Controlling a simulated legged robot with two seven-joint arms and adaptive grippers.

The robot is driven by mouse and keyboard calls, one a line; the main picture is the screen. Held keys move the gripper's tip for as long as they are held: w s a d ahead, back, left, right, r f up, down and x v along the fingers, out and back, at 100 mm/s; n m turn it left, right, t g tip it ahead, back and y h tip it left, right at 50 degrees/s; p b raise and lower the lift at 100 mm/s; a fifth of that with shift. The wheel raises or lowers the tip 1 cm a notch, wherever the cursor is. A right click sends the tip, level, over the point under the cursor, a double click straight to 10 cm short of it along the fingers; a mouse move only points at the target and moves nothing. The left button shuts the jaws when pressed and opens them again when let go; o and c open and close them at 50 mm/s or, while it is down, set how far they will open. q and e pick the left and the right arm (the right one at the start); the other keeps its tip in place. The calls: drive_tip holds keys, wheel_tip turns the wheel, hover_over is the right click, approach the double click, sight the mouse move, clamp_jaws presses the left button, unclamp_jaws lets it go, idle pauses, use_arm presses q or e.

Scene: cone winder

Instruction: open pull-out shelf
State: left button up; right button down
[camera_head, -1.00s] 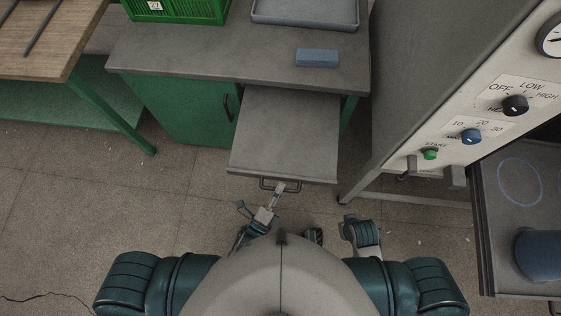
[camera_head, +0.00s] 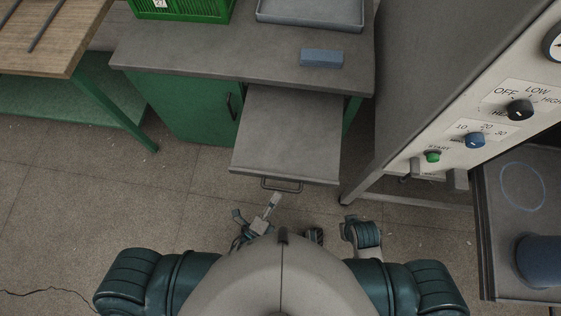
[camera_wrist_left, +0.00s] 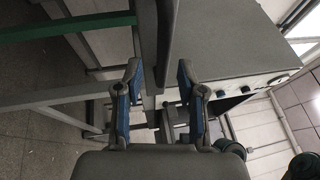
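The grey pull-out shelf (camera_head: 288,135) extends out from under the top of the green cabinet in the head view. Its dark bar handle (camera_head: 282,187) is on the front edge. My left gripper (camera_head: 258,213) is just in front of the handle, with a small visible gap. In the left wrist view my left gripper (camera_wrist_left: 158,75) has its two fingers spread apart. A grey slab edge rises between and beyond them, and I cannot tell surely whether it is the shelf. My right arm's end (camera_head: 361,232) is low beside my body; its fingers are not clear.
The cabinet top (camera_head: 190,55) carries a green crate (camera_head: 185,8), a grey tray (camera_head: 310,22) and a blue block (camera_head: 322,58). A machine with a control panel (camera_head: 490,120) stands at right. A wooden table (camera_head: 35,45) is at left. Floor is clear in front of the shelf.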

use_arm(q)
drive_tip(key=v, duration=0.8)
drive_tip(key=shift+s+a+f, duration=0.1)
drive_tip(key=shift+f, duration=0.05)
